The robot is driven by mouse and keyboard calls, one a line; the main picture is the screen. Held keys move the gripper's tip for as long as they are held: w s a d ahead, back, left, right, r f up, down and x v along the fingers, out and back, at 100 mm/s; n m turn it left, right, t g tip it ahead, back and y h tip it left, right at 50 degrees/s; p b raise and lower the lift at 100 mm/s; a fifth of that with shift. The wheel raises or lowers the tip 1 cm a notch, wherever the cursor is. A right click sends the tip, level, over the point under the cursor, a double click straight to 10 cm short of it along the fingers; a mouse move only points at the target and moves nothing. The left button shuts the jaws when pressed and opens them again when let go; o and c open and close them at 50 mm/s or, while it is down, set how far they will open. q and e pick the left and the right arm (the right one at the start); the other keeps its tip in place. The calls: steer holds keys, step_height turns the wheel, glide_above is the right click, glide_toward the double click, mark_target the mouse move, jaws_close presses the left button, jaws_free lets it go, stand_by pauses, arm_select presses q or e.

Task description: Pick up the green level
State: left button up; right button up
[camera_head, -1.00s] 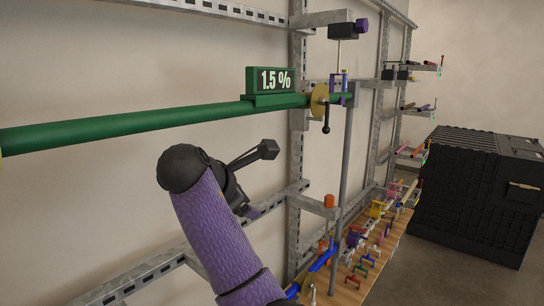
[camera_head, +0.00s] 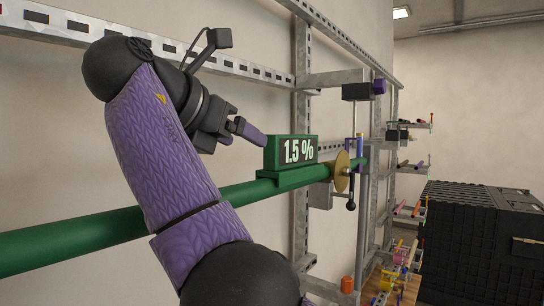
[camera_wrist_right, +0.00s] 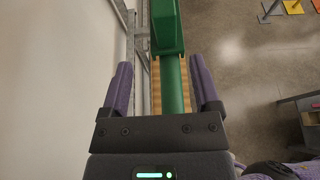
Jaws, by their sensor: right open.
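The green level (camera_head: 291,152) is a box with a display reading 1.5 %. It sits on top of the long green pipe (camera_head: 70,240), in the middle of the head view. My right gripper (camera_head: 248,130) is open and empty, just left of the level and above the pipe. In the right wrist view, the level (camera_wrist_right: 166,25) lies ahead of the two purple fingers of my right gripper (camera_wrist_right: 160,66), with the pipe below running between them. No contact with the level shows. My left gripper is not in view.
A brass disc with a black-knobbed lever (camera_head: 342,173) stands on the pipe right of the level. Metal rack posts and slotted rails (camera_head: 150,58) run along the wall behind. A black crate (camera_head: 475,245) stands at the right on the floor.

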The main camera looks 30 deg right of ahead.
mark_target(269, 149)
steer(key=d+p, duration=0.2)
steer(key=d, duration=0.1)
steer(key=d+f+p, duration=0.1)
steer(key=d, duration=0.1)
steer(key=shift+w, duration=0.25)
steer(key=p+x, duration=0.1)
steer(key=x, duration=0.1)
steer(key=w+p+x, duration=0.1)
steer(key=p+x, duration=0.1)
steer(key=shift+f, duration=0.15)
steer(key=shift+d+f, duration=0.1)
steer(key=shift+d, duration=0.05)
steer(key=shift+s, duration=0.15)
steer(key=shift+c, duration=0.3)
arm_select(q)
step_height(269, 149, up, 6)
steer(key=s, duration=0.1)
arm_select(e)
jaws_close()
